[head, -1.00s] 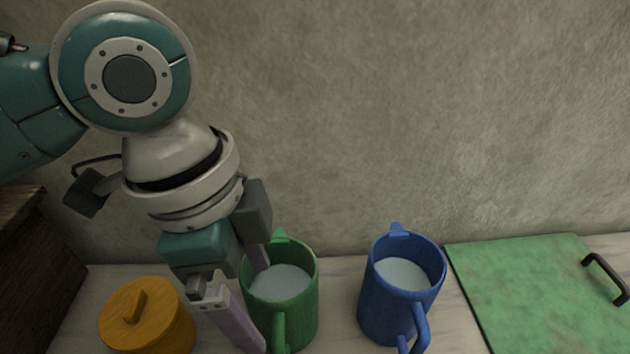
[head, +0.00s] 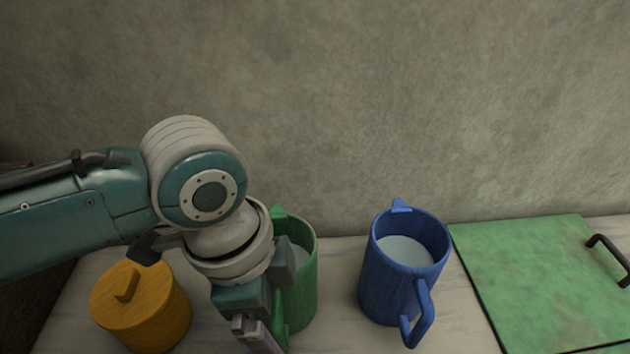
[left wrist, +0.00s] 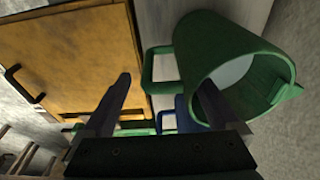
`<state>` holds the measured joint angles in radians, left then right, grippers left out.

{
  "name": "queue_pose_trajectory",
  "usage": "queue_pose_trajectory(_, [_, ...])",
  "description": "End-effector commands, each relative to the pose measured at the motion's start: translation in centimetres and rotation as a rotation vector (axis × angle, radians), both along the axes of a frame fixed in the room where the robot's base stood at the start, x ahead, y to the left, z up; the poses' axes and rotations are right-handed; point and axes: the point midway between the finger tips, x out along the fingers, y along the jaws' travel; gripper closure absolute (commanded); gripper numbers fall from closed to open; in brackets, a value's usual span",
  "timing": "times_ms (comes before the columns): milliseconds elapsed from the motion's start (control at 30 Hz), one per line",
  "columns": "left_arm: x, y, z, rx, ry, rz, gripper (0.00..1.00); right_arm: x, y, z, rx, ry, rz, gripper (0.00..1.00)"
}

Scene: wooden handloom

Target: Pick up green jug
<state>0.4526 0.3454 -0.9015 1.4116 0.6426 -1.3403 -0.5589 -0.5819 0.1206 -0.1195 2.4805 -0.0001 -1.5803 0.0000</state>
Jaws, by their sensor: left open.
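The green jug (head: 304,262) stands upright on the pale worktop, with liquid inside. In the head view my left gripper (head: 276,335) is in front of it and hides its left side and most of its handle. The left wrist view shows the jug (left wrist: 205,45) and its side handle (left wrist: 149,72). My left gripper is open there (left wrist: 165,90), fingers wide apart. The handle lies in the gap, beyond the fingertips. The right-hand finger overlaps the jug's rim; I cannot tell whether it is inside the mouth or touching. My right gripper is not in view.
A blue jug (head: 385,285) with liquid stands to the right. An orange lidded pot (head: 145,312) is close on the left. A green board (head: 545,280) with a dark handle lies farther right. A rough wall (head: 420,100) rises behind. An orange-brown panel (left wrist: 65,50) shows in the wrist view.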

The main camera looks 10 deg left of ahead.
Motion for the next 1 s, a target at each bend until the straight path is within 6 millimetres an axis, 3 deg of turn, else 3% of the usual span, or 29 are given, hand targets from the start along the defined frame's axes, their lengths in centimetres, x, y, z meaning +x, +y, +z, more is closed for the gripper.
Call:
queue_pose_trajectory(67, [-0.01, 0.0, 0.03, 0.0, 0.0, 0.0, 0.07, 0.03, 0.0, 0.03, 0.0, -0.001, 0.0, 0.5])
queue_pose_trajectory(867, [-0.1, -0.04, 0.03, -0.001, 0.004, -0.001, 0.97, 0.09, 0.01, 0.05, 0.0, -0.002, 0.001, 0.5])
queue_pose_trajectory(1000, [-0.12, -0.04, 0.03, -0.001, 0.004, -0.001, 1.0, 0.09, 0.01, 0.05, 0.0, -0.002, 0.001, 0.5])
